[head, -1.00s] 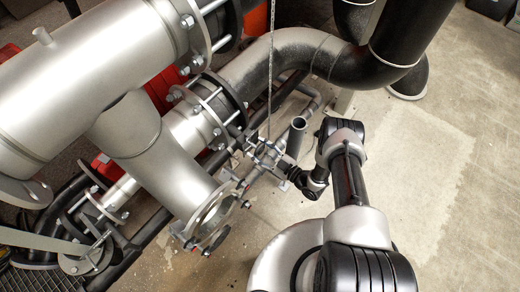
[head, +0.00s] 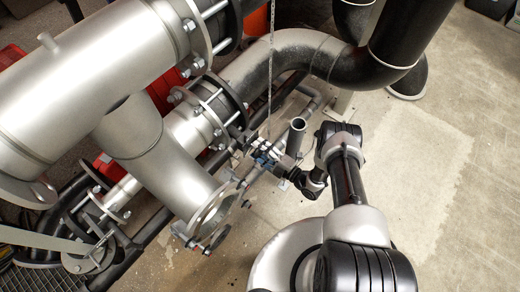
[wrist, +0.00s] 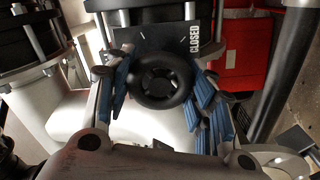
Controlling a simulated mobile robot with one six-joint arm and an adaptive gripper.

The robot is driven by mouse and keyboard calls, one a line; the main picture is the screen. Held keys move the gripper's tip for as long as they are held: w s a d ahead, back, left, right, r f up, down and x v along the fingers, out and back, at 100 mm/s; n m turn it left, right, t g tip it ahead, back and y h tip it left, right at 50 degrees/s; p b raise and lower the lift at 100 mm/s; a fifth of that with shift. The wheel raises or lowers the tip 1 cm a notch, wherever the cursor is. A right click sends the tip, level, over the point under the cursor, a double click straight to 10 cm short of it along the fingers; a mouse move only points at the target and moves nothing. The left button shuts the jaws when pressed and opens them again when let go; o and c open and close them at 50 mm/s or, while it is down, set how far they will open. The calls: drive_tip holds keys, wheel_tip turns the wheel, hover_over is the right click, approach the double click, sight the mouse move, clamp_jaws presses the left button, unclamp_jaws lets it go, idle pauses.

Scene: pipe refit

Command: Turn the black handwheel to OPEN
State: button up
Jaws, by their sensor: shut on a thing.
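The black handwheel (wrist: 163,80) is a thick ring with a spoked hub, in the middle of the wrist view. A dark plate (wrist: 140,38) stands behind it, with the word CLOSED in white at the wheel's upper right and a pale mark at its upper left. My gripper (wrist: 159,88) has its blue-padded fingers on the left and right of the wheel and is shut on it. In the head view my gripper (head: 264,156) is beside the pipework. The wheel cannot be made out clearly there.
A grey upright pipe stub (head: 297,135) stands close to my gripper. A hanging chain (head: 270,75) passes just above it. A large open flange (head: 210,213) is to its lower left. A red panel (wrist: 245,55) shows behind the plate. Bare floor (head: 440,160) is clear on the right.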

drive_tip(key=shift+n, duration=0.7)
drive_tip(key=o, duration=0.8)
drive_tip(key=shift+o, duration=1.2)
drive_tip(key=shift+s+d, duration=0.1)
drive_tip(key=shift+o, duration=0.2)
drive_tip(key=v, duration=1.1)
drive_tip(key=shift+s+d, duration=0.3)
